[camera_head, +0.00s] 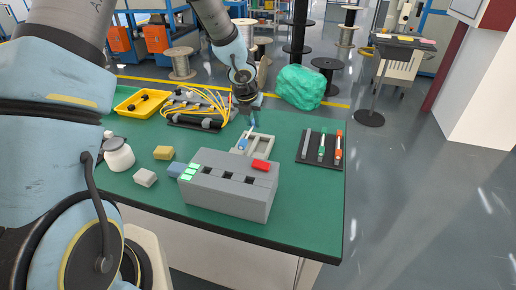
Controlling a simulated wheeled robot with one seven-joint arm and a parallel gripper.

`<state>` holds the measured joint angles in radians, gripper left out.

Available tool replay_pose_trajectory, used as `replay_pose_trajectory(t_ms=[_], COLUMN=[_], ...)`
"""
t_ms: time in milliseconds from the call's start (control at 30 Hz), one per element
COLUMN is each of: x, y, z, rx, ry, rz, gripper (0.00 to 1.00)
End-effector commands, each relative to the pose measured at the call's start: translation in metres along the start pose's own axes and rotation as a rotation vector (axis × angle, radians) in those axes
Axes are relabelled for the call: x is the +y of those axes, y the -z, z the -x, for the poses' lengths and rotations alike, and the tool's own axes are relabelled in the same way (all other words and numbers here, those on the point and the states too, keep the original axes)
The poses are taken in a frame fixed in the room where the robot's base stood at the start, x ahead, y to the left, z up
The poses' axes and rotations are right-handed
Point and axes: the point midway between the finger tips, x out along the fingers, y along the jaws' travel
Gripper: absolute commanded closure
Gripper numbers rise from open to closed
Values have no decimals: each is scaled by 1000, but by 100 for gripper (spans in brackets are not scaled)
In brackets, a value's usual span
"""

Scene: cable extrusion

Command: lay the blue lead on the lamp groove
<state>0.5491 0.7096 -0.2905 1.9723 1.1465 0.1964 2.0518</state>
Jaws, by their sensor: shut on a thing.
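The lead is small and blue with a pale part. It shows just below the fingers, at the left side of a beige holder (269,146). I cannot tell whether it touches the holder. A black board (313,162) lies at the right of the table. It has a grey strip like a bare groove (306,146), beside a green lead (322,148) and an orange lead (338,149). I cannot read which groove is the lamp's.
Yellow cables (190,101), a yellow tray (127,104), a white jar (118,155) and small blocks are at left. Table around the board is clear.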

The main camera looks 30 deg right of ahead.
Motion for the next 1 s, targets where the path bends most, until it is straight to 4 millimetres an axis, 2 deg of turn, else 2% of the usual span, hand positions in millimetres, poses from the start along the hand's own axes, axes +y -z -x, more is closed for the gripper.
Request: replay_pose_trajectory(t_ms=[33, 267, 500, 933, 967, 1000], x=[-2, -1, -1, 0, 0, 0], y=[6, 14, 27, 28, 28, 28], z=[-13, -34, -64, -69, -69, -68], rx=[1, 0, 0, -1, -1, -1], ry=[0, -1, 0, -1, -1, -1], rz=[-4, -1, -1, 2, 2, 3], gripper=[100, 100, 100, 100, 75, 71])
